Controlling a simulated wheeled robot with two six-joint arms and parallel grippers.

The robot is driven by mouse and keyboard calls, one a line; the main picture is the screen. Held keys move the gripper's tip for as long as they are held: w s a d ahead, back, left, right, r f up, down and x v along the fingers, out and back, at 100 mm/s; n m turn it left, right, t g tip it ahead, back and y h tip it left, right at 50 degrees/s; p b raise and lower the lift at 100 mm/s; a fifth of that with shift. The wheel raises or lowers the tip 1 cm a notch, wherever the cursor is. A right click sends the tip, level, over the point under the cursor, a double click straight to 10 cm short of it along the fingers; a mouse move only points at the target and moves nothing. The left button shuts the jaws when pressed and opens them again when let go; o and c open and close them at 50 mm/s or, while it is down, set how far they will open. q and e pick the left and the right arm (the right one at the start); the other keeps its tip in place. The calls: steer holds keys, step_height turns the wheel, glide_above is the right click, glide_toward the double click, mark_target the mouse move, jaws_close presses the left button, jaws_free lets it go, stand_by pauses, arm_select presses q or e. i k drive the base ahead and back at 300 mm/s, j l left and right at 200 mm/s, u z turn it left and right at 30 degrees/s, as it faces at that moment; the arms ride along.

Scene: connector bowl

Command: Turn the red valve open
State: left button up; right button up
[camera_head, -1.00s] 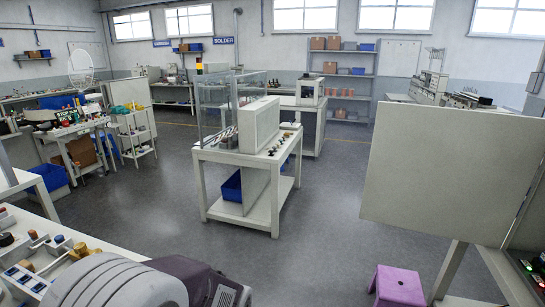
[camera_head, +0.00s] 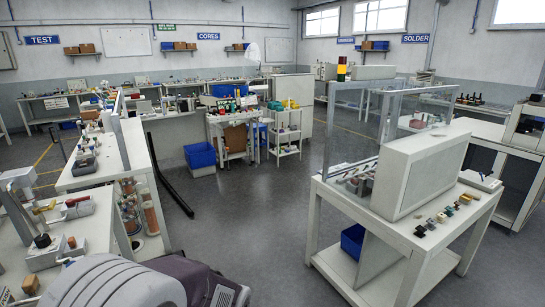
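I cannot make out a red valve for certain in this view. Small devices sit on the near left bench (camera_head: 92,235), among them a piece with a yellow handle (camera_head: 44,208) and a grey block with a small dark red part (camera_head: 75,205). They are too small to tell whether one is a valve. Neither of my grippers shows; only a grey and dark part of my own body fills the bottom left.
A white table (camera_head: 455,232) with a clear-walled enclosure and a grey box (camera_head: 425,170) stands at the right. A long bench (camera_head: 90,180) runs along the left. A blue bin (camera_head: 199,156) stands on the floor ahead.

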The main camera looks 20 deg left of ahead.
mark_target(69, 202)
steer(key=i+j+u, duration=0.5)
steer(key=i+u, duration=0.5)
steer(key=i, duration=0.2)
steer(key=i+l+u, duration=0.1)
steer(key=i+u, duration=0.4)
steer(key=i+l+u, duration=0.45)
steer(key=i, duration=0.25)
steer(key=i+u, duration=0.3)
steer(key=u, duration=0.15)
steer(key=i+u, duration=0.45)
steer(key=i+l+u, duration=0.15)
steer(key=u, duration=0.3)
